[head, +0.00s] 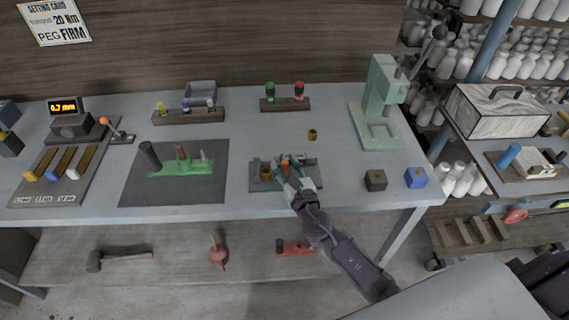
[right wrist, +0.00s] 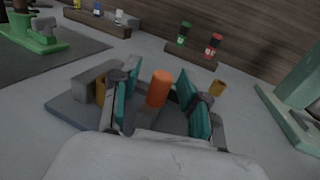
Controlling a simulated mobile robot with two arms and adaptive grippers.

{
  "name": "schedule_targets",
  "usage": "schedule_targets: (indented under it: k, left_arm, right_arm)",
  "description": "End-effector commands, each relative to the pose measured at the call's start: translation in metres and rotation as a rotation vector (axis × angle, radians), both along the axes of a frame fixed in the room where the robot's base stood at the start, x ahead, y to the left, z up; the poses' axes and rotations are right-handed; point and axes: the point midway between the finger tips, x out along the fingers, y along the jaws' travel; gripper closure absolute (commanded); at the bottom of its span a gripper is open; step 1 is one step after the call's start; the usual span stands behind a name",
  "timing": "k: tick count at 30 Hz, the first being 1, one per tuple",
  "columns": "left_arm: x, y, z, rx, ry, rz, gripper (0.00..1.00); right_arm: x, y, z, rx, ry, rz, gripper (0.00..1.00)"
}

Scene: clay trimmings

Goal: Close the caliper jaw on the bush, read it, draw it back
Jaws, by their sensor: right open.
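The caliper (head: 258,187) is a grey plate on the front middle of the bench, with a grey block at its left end. A brown-gold bush (head: 266,171) stands on it beside that block; in the right wrist view the bush (right wrist: 101,91) is mostly hidden by a finger. An upright orange handle (right wrist: 159,88), likely on the sliding jaw, stands to the right of the bush. My right gripper (right wrist: 157,100) is open, with one teal-padded finger on each side of the handle. Space shows between handle and right pad; contact at the left is unclear. My left gripper is not in view.
A readout (head: 65,107) at the left shows 0.7 mm. A green press (head: 383,100) and dark and blue cubes (head: 416,177) stand to the right. A rack with green and red bottles (head: 285,104) stands behind.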

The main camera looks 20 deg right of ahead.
Motion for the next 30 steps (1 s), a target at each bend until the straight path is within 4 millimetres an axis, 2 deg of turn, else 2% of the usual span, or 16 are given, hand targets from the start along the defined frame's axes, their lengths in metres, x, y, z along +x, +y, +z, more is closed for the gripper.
schedule_targets:
  k: [5,12,16,21,30]
  left_arm:
    - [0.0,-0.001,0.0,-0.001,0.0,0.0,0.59]
    - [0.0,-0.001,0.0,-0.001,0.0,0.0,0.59]
    - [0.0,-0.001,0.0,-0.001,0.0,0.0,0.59]
    - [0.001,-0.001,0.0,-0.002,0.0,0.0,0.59]
    - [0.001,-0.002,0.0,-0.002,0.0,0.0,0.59]
  right_arm:
    - [-0.027,-0.001,-0.002,-0.001,0.004,0.002,0.55]
    - [-0.079,-0.003,-0.002,-0.002,0.004,0.003,0.55]
    - [-0.1,-0.004,-0.001,-0.002,0.004,0.002,0.55]
    - [-0.115,-0.004,-0.001,0.0,0.003,0.001,0.55]
    - [-0.117,-0.004,0.0,0.0,0.001,0.001,0.55]
